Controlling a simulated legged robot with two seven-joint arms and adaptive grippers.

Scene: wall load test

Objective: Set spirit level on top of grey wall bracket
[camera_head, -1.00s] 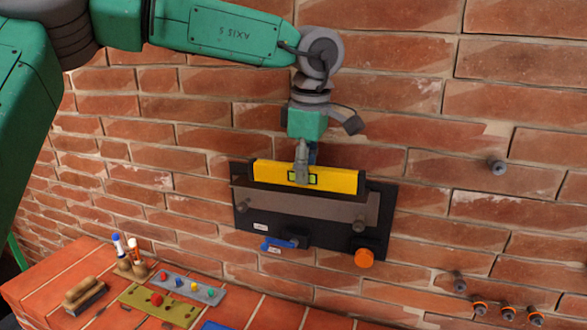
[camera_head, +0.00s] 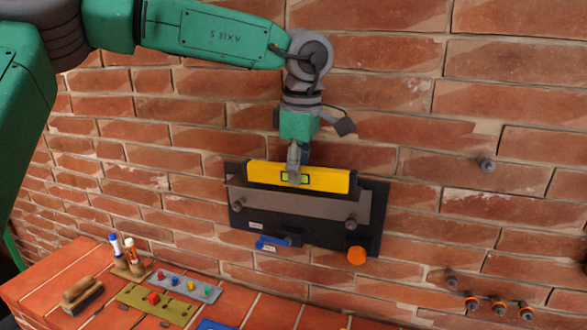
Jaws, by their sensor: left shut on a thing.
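The yellow spirit level (camera_head: 325,180) with black end caps and a green vial window is in front of the wall. My left gripper (camera_head: 294,178) comes down from above and is shut on the level near its middle. The grey wall bracket (camera_head: 305,204) is a long strip on a black panel (camera_head: 310,238), directly below the level. The level lies along the bracket's top edge; whether it touches or hovers just above, I cannot tell. The gripper covers part of the level's middle. My right gripper is not in view.
The panel also carries an orange knob (camera_head: 357,256) and a blue handle (camera_head: 272,243). A brick ledge (camera_head: 40,285) at lower left holds a brush (camera_head: 82,294), markers (camera_head: 122,252) and two pegged boards. Several pegs stick out of the wall at right.

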